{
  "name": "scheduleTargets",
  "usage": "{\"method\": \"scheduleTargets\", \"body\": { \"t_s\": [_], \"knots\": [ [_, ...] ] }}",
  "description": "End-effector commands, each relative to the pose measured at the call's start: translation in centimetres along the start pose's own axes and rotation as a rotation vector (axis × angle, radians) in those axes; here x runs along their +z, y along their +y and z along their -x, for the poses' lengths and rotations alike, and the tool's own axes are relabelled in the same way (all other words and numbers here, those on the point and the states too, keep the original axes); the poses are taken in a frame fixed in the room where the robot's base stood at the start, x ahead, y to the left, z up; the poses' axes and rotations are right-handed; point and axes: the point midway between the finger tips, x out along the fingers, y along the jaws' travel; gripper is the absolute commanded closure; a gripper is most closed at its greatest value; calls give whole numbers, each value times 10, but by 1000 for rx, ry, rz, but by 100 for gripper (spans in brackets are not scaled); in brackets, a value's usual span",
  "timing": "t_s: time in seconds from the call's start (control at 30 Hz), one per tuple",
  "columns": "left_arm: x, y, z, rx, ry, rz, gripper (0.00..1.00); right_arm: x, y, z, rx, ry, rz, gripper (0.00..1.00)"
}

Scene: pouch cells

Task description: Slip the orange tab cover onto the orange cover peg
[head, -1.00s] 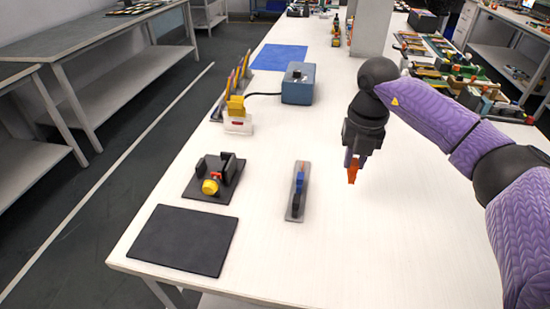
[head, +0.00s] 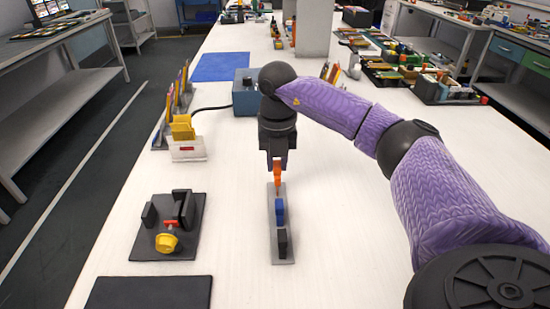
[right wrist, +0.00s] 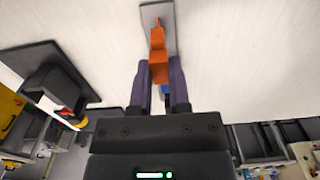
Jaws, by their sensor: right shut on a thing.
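My right gripper (head: 277,162) points down over the far end of a narrow grey plate (head: 283,258). It is shut on the orange tab cover (head: 277,171), which also shows between the fingers in the right wrist view (right wrist: 160,70). A slimmer orange piece, seemingly the orange cover peg (right wrist: 158,38), shows just beyond the cover in the right wrist view, lined up with it. I cannot tell whether the cover touches the peg or is around it. A blue block (head: 280,210) and a black block (head: 282,242) stand on the same plate. My left gripper is not in view.
A black fixture (head: 150,250) with a yellow knob (head: 166,243) stands left of the plate. A black mat (head: 150,292) lies nearer. A blue-grey box (head: 243,98) with a cable stands behind.

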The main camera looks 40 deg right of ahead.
Motion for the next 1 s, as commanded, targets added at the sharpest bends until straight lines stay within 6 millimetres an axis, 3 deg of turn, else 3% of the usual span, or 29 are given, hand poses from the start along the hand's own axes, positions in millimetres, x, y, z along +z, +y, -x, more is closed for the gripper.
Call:
{"method": "scheduleTargets", "body": {
  "t_s": [0.53, 1.0],
  "knots": [
    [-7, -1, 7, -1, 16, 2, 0, 1, 0, 1, -1, 0, 0, 100],
    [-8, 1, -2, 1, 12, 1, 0, 1, 1, -22, 0, 0, 0, 100]
  ]
}}
